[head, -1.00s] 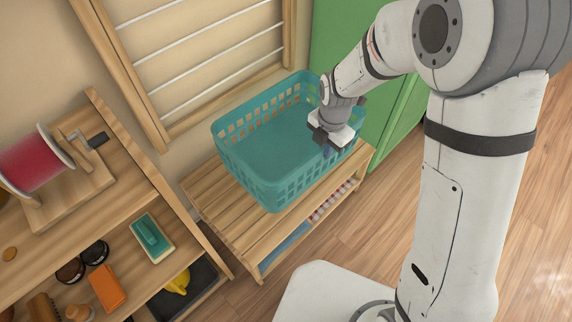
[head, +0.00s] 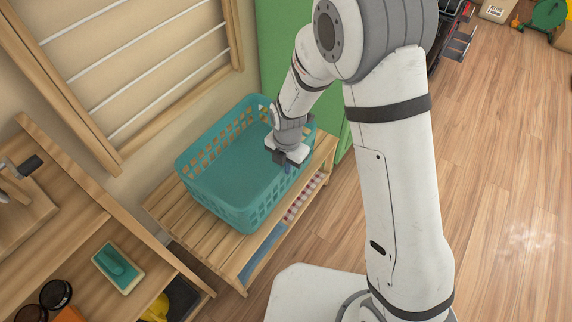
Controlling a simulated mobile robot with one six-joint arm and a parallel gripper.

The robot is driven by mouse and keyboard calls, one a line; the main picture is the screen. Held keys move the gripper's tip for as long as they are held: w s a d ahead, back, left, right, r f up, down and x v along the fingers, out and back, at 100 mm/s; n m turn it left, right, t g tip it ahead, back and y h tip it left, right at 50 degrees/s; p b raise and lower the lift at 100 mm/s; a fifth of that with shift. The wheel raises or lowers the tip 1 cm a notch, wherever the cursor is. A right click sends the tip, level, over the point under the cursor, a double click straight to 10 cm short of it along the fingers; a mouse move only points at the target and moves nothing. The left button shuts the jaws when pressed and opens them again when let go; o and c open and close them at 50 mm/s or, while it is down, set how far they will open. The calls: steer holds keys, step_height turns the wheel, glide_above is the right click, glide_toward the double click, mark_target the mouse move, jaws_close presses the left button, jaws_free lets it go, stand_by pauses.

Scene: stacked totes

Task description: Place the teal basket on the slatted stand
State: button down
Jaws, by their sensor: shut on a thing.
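The teal basket (head: 222,205) is empty and upright on the slatted stand (head: 176,224), or just above it; I cannot tell whether it touches. Wooden slats show to the left of and in front of the basket. My gripper (head: 288,163) is at the basket's right side and shut on its rim. The fingertips are partly hidden by the gripper body and the basket wall.
A green cabinet (head: 275,50) stands behind the stand. A wooden shelf unit (head: 75,235) with a teal brush (head: 117,267) and other items is at the left. A wall rack (head: 130,60) hangs behind. Open wooden floor (head: 500,190) lies to the right.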

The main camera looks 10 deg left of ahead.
steer(key=shift+f, duration=0.15)
steer(key=c, duration=1.6)
jaws_free()
step_height(320, 180, up, 12)
steer(key=p, duration=0.4)
steer(key=s+d+r+m, duration=0.2)
steer(key=d+r+m, duration=0.3)
steer(key=d+m, duration=0.4)
steer(key=s+d+r+m, duration=0.2)
steer(key=d+r+m, duration=0.4)
steer(key=d+m, duration=0.2)
steer(key=s+d+r+m, duration=0.1)
steer(key=s+d+m, duration=0.2)
steer(key=m, duration=0.2)
steer(key=s+d+r+m, duration=0.1)
steer(key=s+d+m, duration=0.2)
steer(key=m, duration=0.1)
steer(key=s+d+r+m+t, duration=0.1)
steer(key=s+d+m, duration=0.2)
steer(key=m, duration=0.2)
steer(key=shift+m, duration=0.3)
